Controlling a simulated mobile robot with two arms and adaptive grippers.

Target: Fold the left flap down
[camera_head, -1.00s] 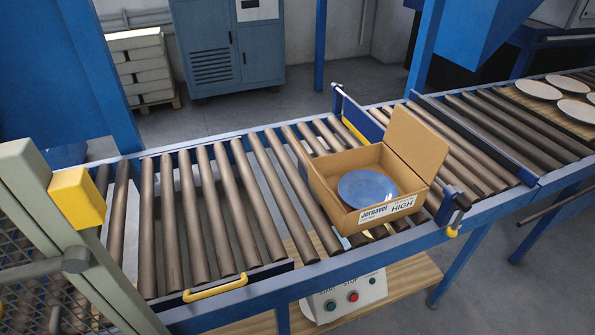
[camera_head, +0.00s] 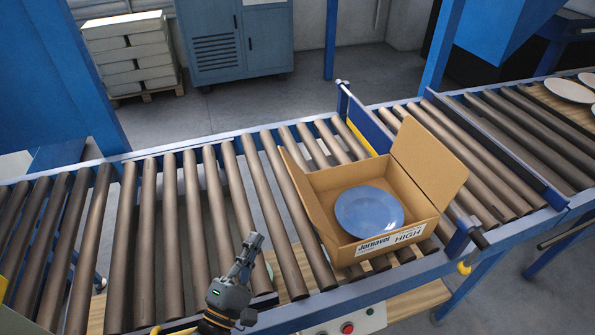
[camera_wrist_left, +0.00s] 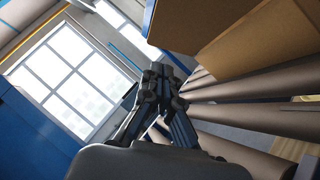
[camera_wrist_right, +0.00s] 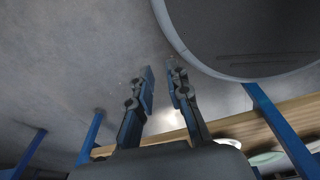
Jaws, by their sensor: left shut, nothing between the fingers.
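An open cardboard box (camera_head: 380,245) stands on the roller conveyor with a blue plate (camera_head: 369,208) inside. Its left flap (camera_head: 303,190) stands up, leaning outward to the left. Its right flap (camera_head: 430,165) is also raised. My left gripper (camera_head: 254,238) is shut and empty, left of the box's near corner and apart from it. In the left wrist view the left gripper (camera_wrist_left: 161,70) points up beside the box's cardboard (camera_wrist_left: 265,48). My right gripper (camera_wrist_right: 160,70) is open and empty in the right wrist view; it is not in the head view.
The conveyor rollers (camera_head: 190,210) left of the box are bare. A blue guide bar (camera_head: 365,120) with a yellow strip is behind the box. Another blue stop (camera_head: 462,240) is at its right. White plates (camera_head: 570,90) lie at the far right.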

